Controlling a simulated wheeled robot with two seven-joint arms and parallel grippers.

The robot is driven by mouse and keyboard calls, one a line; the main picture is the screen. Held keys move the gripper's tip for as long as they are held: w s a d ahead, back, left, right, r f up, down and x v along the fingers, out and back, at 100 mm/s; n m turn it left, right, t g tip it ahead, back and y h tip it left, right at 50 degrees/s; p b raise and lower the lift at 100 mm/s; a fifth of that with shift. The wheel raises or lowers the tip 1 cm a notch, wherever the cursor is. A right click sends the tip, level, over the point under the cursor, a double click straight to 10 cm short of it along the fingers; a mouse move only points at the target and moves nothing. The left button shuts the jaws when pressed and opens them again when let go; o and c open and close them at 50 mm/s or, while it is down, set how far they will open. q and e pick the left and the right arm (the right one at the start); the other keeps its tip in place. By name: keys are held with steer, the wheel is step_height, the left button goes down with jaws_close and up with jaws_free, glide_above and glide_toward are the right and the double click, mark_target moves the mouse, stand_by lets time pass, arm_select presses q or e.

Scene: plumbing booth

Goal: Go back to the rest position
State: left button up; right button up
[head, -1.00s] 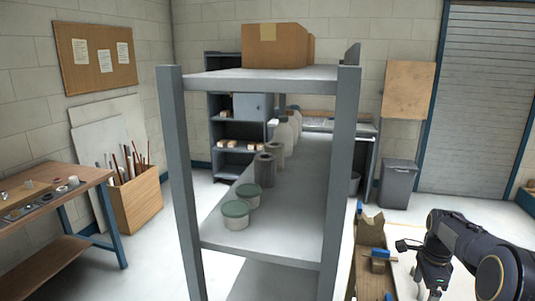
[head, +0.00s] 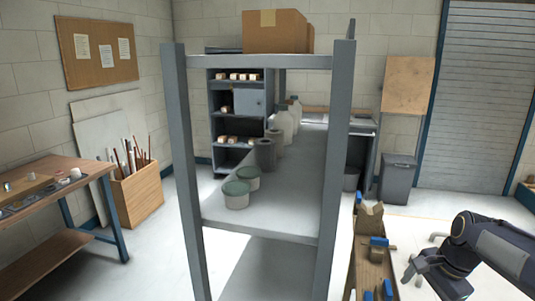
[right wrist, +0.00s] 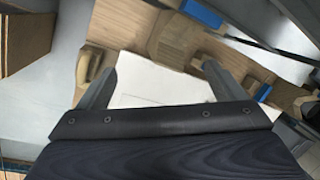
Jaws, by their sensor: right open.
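My right arm (head: 490,250) comes in from the right edge in the head view. Its gripper (head: 412,265) is low at the right, beside the shelf rack and near a pale surface. In the right wrist view the right gripper (right wrist: 160,75) has its two fingers wide apart, with nothing held between them. A pale sheet or board (right wrist: 150,90) shows behind the fingers. My left gripper is not in view.
A grey shelf rack (head: 270,225) stands close in front, holding jars and bottles, with a cardboard box (head: 275,32) on top. A workbench (head: 45,200) stands at left; open floor lies between.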

steer(key=s+a+f+n+t+y+b, duration=0.1)
steer(key=s+a+f+n+b, duration=0.2)
steer(key=s+a+n, duration=0.4)
steer(key=s+a+f+n+t+y+b, duration=0.1)
steer(key=s+a+n, duration=0.6)
steer(key=s, duration=0.7)
step_height(320, 180, down, 3)
steer(key=shift+a+f+t+b, duration=0.15)
steer(key=shift+a+t+b, duration=0.55)
steer(key=shift+a+b, duration=0.45)
